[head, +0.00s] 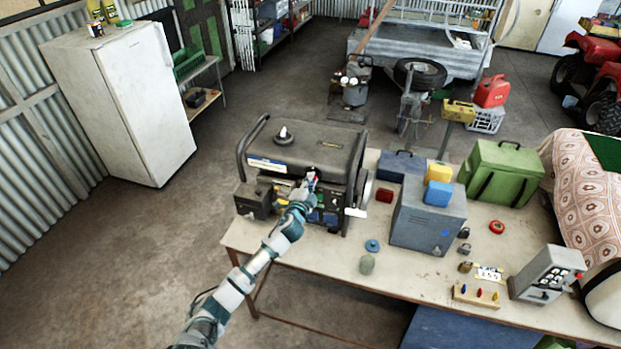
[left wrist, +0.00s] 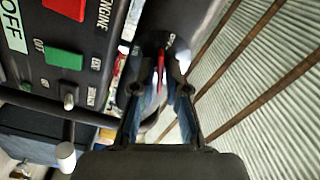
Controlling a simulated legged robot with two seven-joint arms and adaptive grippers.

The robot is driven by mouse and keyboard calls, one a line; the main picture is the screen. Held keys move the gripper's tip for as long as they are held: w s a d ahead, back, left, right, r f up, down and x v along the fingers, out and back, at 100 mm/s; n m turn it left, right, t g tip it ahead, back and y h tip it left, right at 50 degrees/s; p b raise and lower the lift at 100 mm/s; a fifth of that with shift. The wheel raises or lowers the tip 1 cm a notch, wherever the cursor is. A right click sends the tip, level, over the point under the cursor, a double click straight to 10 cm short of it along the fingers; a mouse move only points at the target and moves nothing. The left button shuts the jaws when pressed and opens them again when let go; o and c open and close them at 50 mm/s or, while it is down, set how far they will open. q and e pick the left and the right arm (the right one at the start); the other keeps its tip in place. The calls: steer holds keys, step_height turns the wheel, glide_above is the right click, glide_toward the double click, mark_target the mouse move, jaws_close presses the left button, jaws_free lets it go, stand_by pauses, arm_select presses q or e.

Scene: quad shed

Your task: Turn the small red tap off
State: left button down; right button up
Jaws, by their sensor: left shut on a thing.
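The small red tap (left wrist: 160,62) shows in the left wrist view as a thin red lever between my fingertips. My left gripper (left wrist: 159,82) is shut on it, with one finger on each side. In the head view my left gripper (head: 311,181) reaches the front of the dark generator (head: 318,150) on the table, and it mostly hides the tap there. The tap's exact angle is hard to tell. My right gripper is not in view.
Beside the tap, the generator's panel has a red switch (left wrist: 66,8), a green switch (left wrist: 63,59) and a small toggle (left wrist: 69,100). A grey metal box (head: 425,222) stands right of the generator on the table (head: 330,262). Open floor lies left.

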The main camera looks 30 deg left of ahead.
arm_select(q)
steer(key=shift+d+f+m+p, duration=0.1)
steer(key=shift+m+p, duration=0.15)
steer(key=shift+m, duration=0.45)
steer(key=shift+a+f+m+p, duration=0.1)
steer(key=shift+m+p, duration=0.15)
steer(key=shift+m, duration=0.45)
steer(key=shift+d+f+m+p, duration=0.1)
steer(key=shift+m+p, duration=0.15)
steer(key=shift+m, duration=0.45)
steer(key=shift+f, duration=0.1)
steer(key=c, duration=1.4)
jaws_free()
steer(key=shift+o, duration=0.8)
steer(key=v, duration=1.1)
steer(key=shift+s, duration=0.4)
